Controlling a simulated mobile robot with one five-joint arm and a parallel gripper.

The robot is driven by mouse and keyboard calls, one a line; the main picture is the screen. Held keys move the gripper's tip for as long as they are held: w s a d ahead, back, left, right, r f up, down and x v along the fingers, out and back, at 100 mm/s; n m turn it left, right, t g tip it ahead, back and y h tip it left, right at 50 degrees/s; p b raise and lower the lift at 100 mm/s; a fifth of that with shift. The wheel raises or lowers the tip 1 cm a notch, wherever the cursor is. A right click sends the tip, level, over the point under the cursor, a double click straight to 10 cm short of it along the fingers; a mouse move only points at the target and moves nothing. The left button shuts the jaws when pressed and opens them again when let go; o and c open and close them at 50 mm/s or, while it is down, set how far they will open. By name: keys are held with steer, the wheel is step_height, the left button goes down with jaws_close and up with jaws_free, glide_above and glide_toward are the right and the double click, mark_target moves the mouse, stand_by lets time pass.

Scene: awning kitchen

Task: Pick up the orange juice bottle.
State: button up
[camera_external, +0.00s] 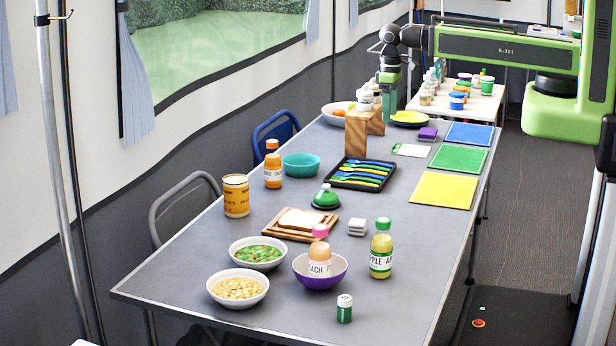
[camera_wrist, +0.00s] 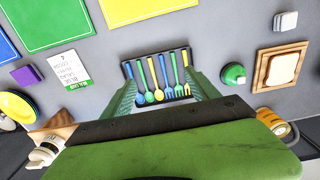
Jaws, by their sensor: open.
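My gripper (camera_external: 388,98) is at the far end of the table, well apart from the bottle and beyond the wooden block. In the wrist view my gripper (camera_wrist: 164,82) shows two green fingers spread apart, with nothing held between them. The cutlery tray (camera_wrist: 160,85) shows between them, below. I cannot make out the bottle in the wrist view; my green gripper body hides much of the lower part.
The cutlery tray (camera_external: 362,174), wooden block (camera_external: 357,134) and bread board (camera_external: 272,230) stand around. A blue chair (camera_external: 273,130) is behind the table edge.

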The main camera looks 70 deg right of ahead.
steer(key=shift+o, duration=0.4)
stand_by(0.3)
steer(key=n+y+p, duration=0.2)
steer(key=n+p, duration=0.1)
steer(key=n, duration=1.1)
glide_toward(272, 141)
steer(key=shift+t, duration=0.3)
steer(key=f+b, duration=0.3)
steer(key=b, duration=0.1)
steer(key=a+f+b, duration=0.1)
steer(key=f+b, duration=0.2)
steer(key=b, duration=0.1)
steer(key=f+b, duration=0.3)
steer(key=b, duration=0.1)
steer(key=shift+a+f, duration=0.35)
steer(key=shift+a, duration=0.05)
steer(key=f+b, duration=0.1)
steer(key=b, duration=0.1)
steer(key=f+b, duration=0.1)
steer(key=f, duration=0.1)
steer(key=f+b, duration=0.2)
steer(key=shift+a+f+b, duration=0.1)
steer(key=shift+a+b, duration=0.15)
steer(key=shift+b, duration=0.05)
